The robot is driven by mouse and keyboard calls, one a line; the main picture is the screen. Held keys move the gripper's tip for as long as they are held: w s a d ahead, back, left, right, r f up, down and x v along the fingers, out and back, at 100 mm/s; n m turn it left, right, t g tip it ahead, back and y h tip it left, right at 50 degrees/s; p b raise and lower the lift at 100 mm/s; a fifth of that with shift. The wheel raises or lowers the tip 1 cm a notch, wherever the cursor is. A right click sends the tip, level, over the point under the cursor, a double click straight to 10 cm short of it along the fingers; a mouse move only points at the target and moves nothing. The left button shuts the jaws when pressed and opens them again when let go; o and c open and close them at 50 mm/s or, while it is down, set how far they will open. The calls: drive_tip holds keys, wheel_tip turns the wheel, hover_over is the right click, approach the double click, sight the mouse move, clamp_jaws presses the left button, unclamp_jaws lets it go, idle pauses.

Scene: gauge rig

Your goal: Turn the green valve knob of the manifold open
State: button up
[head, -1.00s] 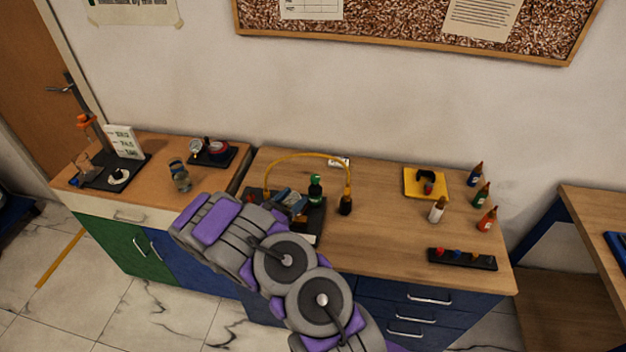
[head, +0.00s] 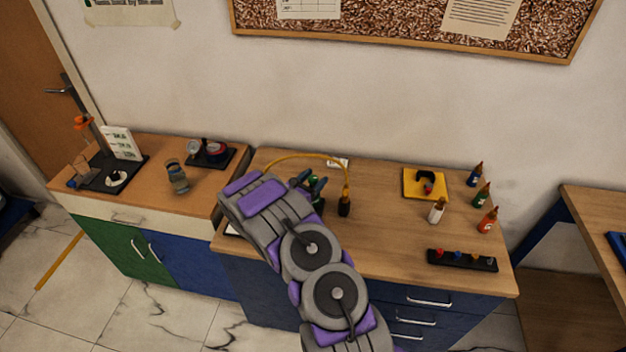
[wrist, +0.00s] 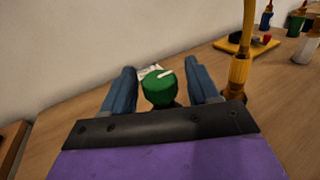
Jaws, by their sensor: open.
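The green valve knob (wrist: 160,91) shows in the wrist view, with a white pointer mark on its top aimed toward the upper right. My gripper (wrist: 160,80) is open, with one blue finger on each side of the knob. A gap shows between the knob and each finger; I cannot tell whether the fingers are level with it. In the head view my gripper (head: 310,184) is over the manifold, and my arm hides most of the manifold. Only a bit of the green knob (head: 314,180) shows there. The yellow hose (head: 305,155) arches behind and ends in a brass fitting (wrist: 239,70) right of the fingers.
A yellow pad (head: 411,190) with a dark part lies to the right. Several small bottles stand farther right, including a white one (head: 436,213). A black strip (head: 462,260) lies near the front edge. A gauge unit (head: 211,153) and a glass jar (head: 177,177) are on the left bench.

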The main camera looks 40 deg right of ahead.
drive_tip(key=shift+d, duration=0.1)
drive_tip(key=shift+c, duration=1.2)
drive_tip(key=c, duration=0.7)
